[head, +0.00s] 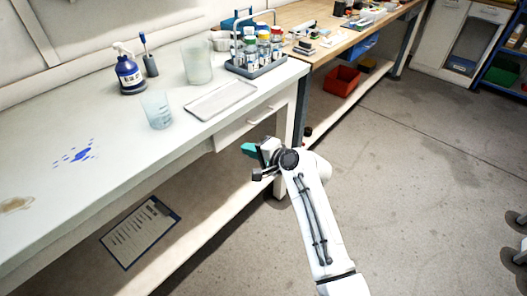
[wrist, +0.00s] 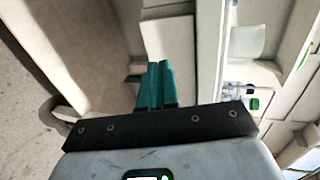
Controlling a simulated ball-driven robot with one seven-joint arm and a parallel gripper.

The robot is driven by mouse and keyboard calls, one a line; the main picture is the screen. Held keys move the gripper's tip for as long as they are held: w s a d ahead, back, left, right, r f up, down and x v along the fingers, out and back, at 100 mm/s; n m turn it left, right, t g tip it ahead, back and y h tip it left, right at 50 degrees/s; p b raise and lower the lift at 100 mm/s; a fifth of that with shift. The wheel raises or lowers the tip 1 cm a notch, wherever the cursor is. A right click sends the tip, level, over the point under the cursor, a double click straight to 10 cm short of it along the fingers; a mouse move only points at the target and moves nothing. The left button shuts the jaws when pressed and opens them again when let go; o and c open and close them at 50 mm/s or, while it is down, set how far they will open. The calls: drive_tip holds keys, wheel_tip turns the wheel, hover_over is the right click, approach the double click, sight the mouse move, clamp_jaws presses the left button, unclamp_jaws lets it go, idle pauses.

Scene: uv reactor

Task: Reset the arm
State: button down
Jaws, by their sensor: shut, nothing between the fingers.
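My gripper (head: 249,149) has teal fingers and is at the front edge of the white bench (head: 60,200), beside the drawer, below the bench top. In the wrist view its two teal fingers (wrist: 156,85) lie together, shut with nothing between them. My white arm reaches up from the bottom of the head view and bends at the joint behind the gripper.
On the bench stand a blue spray bottle (head: 129,75), a clear beaker (head: 157,110), a larger clear container (head: 197,63), a tray (head: 221,98) and a rack of bottles (head: 257,69). A clipboard (head: 139,232) lies on the lower shelf.

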drive_tip(key=s+d+f+n+g+h+p, duration=0.1)
drive_tip(key=s+d+f+n+g+h, duration=0.15)
drive_tip(key=s+d+f, duration=0.65)
drive_tip(key=s+d+f+n+g+h+p, duration=0.15)
drive_tip(key=s+d+h, duration=0.25)
drive_tip(key=s+d, duration=1)
drive_tip(key=s+d+n+g+h, duration=0.1)
drive_tip(key=s+d, duration=0.3)
drive_tip(key=s, duration=0.4)
drive_tip(key=s+d+r+n+g+h, duration=0.1)
drive_tip(key=s+d, duration=0.3)
drive_tip(key=s, duration=0.4)
drive_tip(key=s+d+g+h+p, duration=0.1)
drive_tip(key=s+d+h, duration=0.2)
drive_tip(key=s+d, duration=0.2)
drive_tip(key=s, duration=0.3)
drive_tip(key=shift+s+r+n, duration=0.15)
drive_tip(key=shift+r+n, duration=0.2)
drive_tip(key=shift+n, duration=0.05)
